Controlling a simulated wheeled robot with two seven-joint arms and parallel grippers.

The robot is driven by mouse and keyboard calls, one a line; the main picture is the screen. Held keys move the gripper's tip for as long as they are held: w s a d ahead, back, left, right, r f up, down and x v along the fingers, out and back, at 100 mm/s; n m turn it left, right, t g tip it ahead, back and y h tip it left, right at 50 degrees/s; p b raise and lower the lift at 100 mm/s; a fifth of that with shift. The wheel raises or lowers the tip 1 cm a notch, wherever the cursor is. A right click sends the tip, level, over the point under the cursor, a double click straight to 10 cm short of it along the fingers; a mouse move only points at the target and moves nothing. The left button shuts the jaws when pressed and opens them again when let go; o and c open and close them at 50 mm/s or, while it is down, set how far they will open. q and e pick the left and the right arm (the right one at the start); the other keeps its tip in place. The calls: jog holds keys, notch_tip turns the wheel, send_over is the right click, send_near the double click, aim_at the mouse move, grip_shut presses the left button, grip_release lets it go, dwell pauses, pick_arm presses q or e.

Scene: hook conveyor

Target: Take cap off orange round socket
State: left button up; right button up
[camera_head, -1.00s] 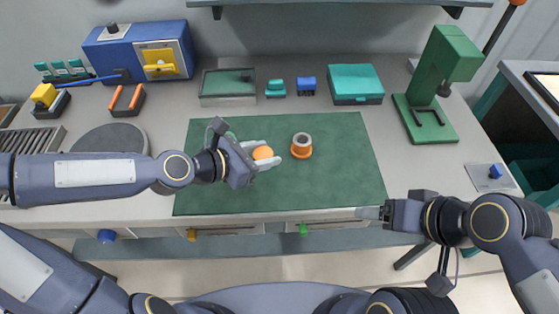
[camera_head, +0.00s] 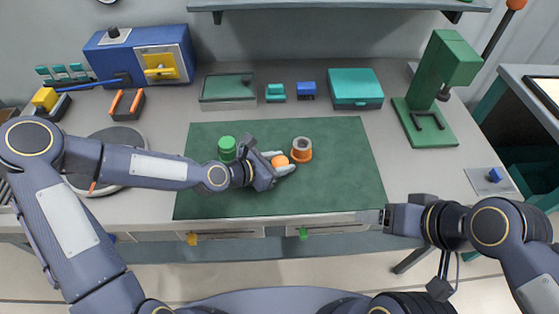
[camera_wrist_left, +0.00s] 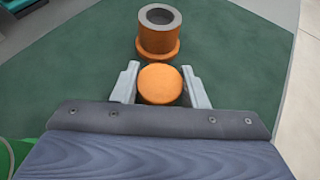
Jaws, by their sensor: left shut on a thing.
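The orange round socket (camera_head: 302,153) stands upright on the green mat, with a grey ring and dark opening at its top. It also shows at the top of the left wrist view (camera_wrist_left: 158,35). My left gripper (camera_head: 285,163) is shut on the orange round cap (camera_head: 280,160), just left of and nearer me than the socket. In the left wrist view the cap (camera_wrist_left: 160,84) sits between both fingers, apart from the socket's opening. Whether the cap touches the mat or the socket's side is unclear. My right gripper (camera_head: 384,217) is at the front table edge, its fingers too small to judge.
A green cylinder (camera_head: 227,146) stands on the mat (camera_head: 340,190) just behind my left wrist. A glass-topped tray (camera_head: 228,88), small teal and blue parts and a teal box (camera_head: 355,85) line the back. A green press (camera_head: 440,90) stands right. The mat's right side is clear.

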pick_arm(q)
jog(key=shift+f, duration=0.15)
jog(key=o, duration=1.1)
jog(key=shift+r, duration=0.3)
jog(key=v, duration=1.2)
jog(key=shift+f, duration=0.15)
jog(key=shift+a, duration=0.1)
